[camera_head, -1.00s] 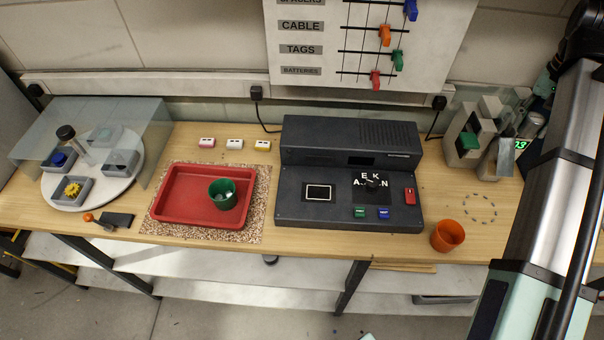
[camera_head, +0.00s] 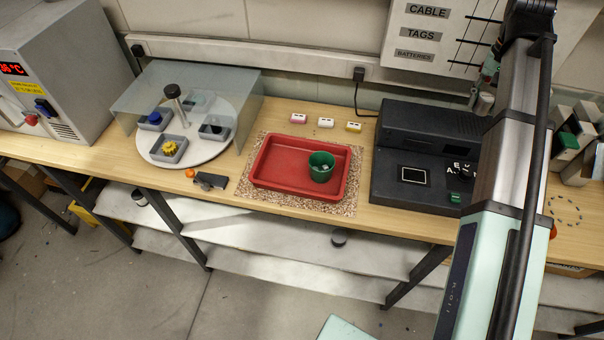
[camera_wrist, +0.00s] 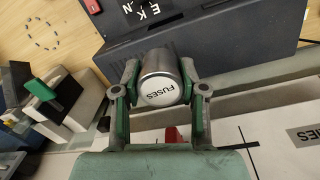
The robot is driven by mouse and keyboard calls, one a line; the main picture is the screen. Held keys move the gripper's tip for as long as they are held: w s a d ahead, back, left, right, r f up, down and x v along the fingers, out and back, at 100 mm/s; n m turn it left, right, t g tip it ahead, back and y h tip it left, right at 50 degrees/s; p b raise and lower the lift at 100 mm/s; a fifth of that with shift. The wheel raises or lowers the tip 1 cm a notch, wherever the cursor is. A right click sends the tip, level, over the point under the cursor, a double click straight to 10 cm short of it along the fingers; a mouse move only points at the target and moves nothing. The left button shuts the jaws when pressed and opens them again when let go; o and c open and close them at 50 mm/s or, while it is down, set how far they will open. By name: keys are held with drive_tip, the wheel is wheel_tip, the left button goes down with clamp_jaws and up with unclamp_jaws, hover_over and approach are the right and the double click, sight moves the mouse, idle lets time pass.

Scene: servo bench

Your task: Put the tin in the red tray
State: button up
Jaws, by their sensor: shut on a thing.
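My gripper (camera_wrist: 160,72) is shut on the tin (camera_wrist: 160,90), a silver cylinder with a white end lettered FUSES. In the head view the tin (camera_head: 483,104) is small, held in the air by the right end of the black device. The red tray (camera_head: 262,181) lies on a speckled mat (camera_head: 243,192) to the left. The left part of the tray is bare.
The black device (camera_head: 400,140) with buttons stands between tray and tin. A glass screen (camera_head: 135,97) and white turntable (camera_head: 200,155) with small bins are left of the tray. Three small blocks (camera_head: 326,123) sit behind it. An orange cup is mostly hidden by my arm.

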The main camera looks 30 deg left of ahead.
drive_tip(key=s+a+n, duration=0.4)
drive_tip(key=a+n, duration=0.1)
drive_tip(key=a, duration=1)
drive_tip(key=n+b, duration=0.1)
drive_tip(key=n, duration=1)
hover_over(282, 167)
wheel_tip(282, 167, down, 2)
drive_tip(key=shift+y, duration=0.3)
wheel_tip(282, 167, down, 19)
drive_tip(key=p, duration=0.4)
drive_tip(key=shift+f, duration=0.1)
drive_tip(key=shift+f, duration=0.2)
drive_tip(key=o, duration=1.1)
drive_tip(key=shift+o, duration=0.2)
drive_tip(key=shift+r, duration=0.1)
wheel_tip(282, 167, up, 12)
drive_tip(key=b, duration=0.2)
drive_tip(key=shift+b, duration=0.4)
